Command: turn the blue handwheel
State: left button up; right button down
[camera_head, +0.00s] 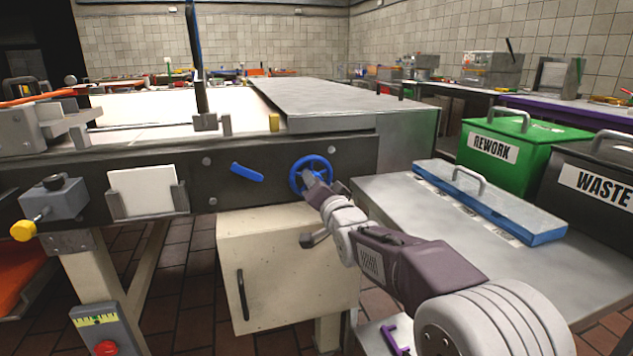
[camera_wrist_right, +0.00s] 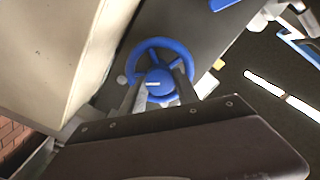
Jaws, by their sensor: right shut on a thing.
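The blue handwheel (camera_head: 311,175) is mounted on the dark front rail of the long machine, in the middle of the head view. My right gripper (camera_head: 313,184) reaches it from the lower right. The right wrist view shows the handwheel (camera_wrist_right: 158,72) with its rim, spokes and hub. The two fingers of my right gripper (camera_wrist_right: 157,85) lie on either side of the hub and are shut on the wheel. The exact contact points are partly hidden in the head view. My left gripper is not in view.
A blue lever (camera_head: 247,172) sits left of the wheel on the rail (camera_head: 355,155). A cream cabinet (camera_head: 285,265) stands below. To the right are a metal table (camera_head: 400,215) with a blue-edged lidded tray (camera_head: 490,205), a green REWORK bin (camera_head: 520,150) and a dark WASTE bin (camera_head: 600,185).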

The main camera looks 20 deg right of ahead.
jog(key=m+p, duration=0.1)
jog(key=m, duration=0.3)
jog(key=shift+m, duration=0.3)
jog(key=m+p, duration=0.1)
jog(key=m, duration=0.3)
jog(key=shift+f, duration=0.1)
jog(key=m, duration=0.5)
jog(key=shift+p, duration=0.35)
jog(key=m, duration=0.4)
jog(key=shift+f+m+p, duration=0.1)
jog(key=shift+m+p, duration=0.3)
jog(key=shift+m, duration=0.3)
jog(key=c, duration=0.9)
grip_release()
